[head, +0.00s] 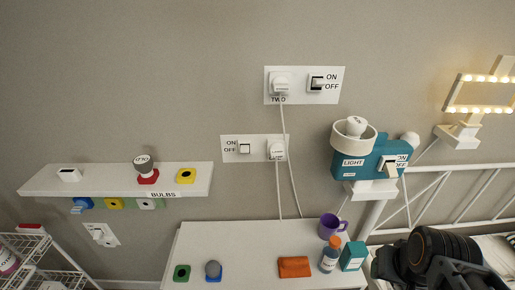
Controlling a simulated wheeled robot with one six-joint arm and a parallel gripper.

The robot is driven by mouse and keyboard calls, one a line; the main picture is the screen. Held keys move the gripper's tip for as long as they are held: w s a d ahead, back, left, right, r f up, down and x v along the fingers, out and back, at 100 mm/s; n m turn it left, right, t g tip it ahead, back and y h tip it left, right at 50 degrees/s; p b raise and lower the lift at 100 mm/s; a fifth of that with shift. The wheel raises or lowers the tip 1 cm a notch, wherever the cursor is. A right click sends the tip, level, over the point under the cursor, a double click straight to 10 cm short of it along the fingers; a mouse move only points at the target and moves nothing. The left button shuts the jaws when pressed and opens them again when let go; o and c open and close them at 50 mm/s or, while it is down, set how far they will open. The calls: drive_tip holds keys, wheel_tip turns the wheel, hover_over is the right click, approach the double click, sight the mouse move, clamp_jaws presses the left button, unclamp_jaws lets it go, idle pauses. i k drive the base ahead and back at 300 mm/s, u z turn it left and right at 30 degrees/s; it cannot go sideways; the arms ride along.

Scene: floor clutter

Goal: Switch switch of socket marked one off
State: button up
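The lower wall socket plate (262,142) carries a rocker switch (245,148) on its left, with ON above OFF beside it. A white plug (277,150) sits in its right end, and I cannot read a number there. The upper socket plate (299,74) is marked TWO, with a plug (280,84) on its left and its own switch (317,83) on its right. I cannot tell either switch's position for sure. My gripper (436,262) is a dark shape at the lower right, well apart from both plates; its fingers are not clear.
A white table (235,245) below the sockets holds a purple mug (332,226), bottle, teal box and orange cloth (294,267). Cables hang to it. A teal LIGHT device (360,160) with a switch is right. A BULBS shelf (110,178) is left. A lit lamp (482,94) stands upper right.

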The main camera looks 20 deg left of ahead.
sight(244, 149)
drive_tip(key=u, duration=0.3)
drive_tip(key=k, duration=0.95)
drive_tip(key=u, duration=1.35)
drive_tip(key=i, duration=1)
drive_tip(key=z, duration=0.05)
